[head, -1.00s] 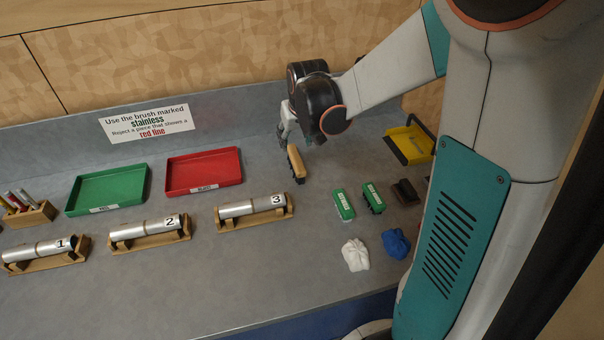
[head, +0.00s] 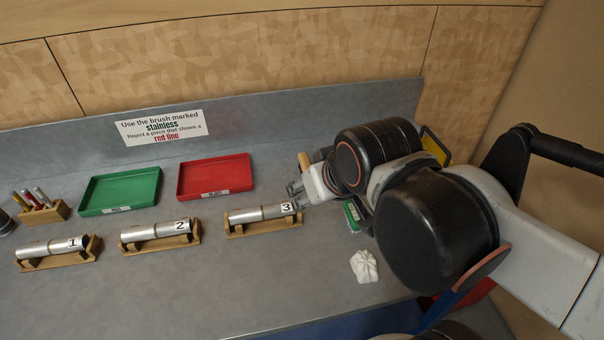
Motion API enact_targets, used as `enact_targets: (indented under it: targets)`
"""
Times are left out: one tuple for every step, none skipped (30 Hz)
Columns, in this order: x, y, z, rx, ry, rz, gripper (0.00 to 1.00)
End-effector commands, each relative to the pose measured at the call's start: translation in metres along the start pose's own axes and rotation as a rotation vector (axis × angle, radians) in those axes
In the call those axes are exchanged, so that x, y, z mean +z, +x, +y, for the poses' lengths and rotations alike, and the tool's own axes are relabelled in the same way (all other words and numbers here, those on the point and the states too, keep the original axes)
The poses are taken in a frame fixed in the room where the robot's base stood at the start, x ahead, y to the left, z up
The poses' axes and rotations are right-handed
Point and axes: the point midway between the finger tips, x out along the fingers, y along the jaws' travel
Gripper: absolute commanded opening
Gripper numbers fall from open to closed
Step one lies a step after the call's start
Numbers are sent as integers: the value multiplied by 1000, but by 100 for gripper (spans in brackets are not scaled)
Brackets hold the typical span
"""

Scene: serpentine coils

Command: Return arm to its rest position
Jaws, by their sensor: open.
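My gripper (head: 296,194) is open at the right end of cylinder 3 in the picture. It points left, and its fingers look empty. I cannot tell whether it touches the cylinder or is above it. My arm is folded across the right side of the head view, with its dark joints in front of the bench. The metal cylinder marked 3 (head: 258,214) lies in its wooden cradle (head: 262,230). A wooden-handled brush (head: 305,161) shows just behind my wrist, mostly hidden.
Cylinders 1 (head: 50,247) and 2 (head: 155,230) lie in cradles. A green tray (head: 119,190), red tray (head: 214,175) and pen block (head: 46,213) stand behind. A green block (head: 352,217), white cloth (head: 364,266) and yellow dustpan (head: 435,147) are near my arm. The front left bench is clear.

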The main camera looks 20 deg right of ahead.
Motion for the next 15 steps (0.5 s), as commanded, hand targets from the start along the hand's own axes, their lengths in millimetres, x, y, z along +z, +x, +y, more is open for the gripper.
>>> enact_targets:
  targets:
    - [4, -2, -1, -2, -2, 3, 48]
    - [5, -2, -2, -3, -3, 4, 48]
    - [6, -2, -2, -3, -4, 6, 48]
    - [6, -3, -2, -4, -4, 6, 48]
    - [6, -3, -2, -4, -4, 7, 48]
    - [6, -3, -2, -4, -4, 7, 48]
    - [6, -3, -2, -4, -4, 7, 48]
    - [6, -3, -2, -4, -4, 7, 48]
    - [6, -3, -2, -4, -4, 7, 48]
    - [6, -3, -2, -4, -4, 7, 48]
    - [6, -3, -2, -4, -4, 7, 48]
    - [6, -2, -2, -4, -4, 6, 48]
    - [6, -2, -2, -4, -4, 6, 48]
    - [7, 0, -2, -4, -4, 6, 48]
    - [9, 2, -2, -4, -4, 6, 48]
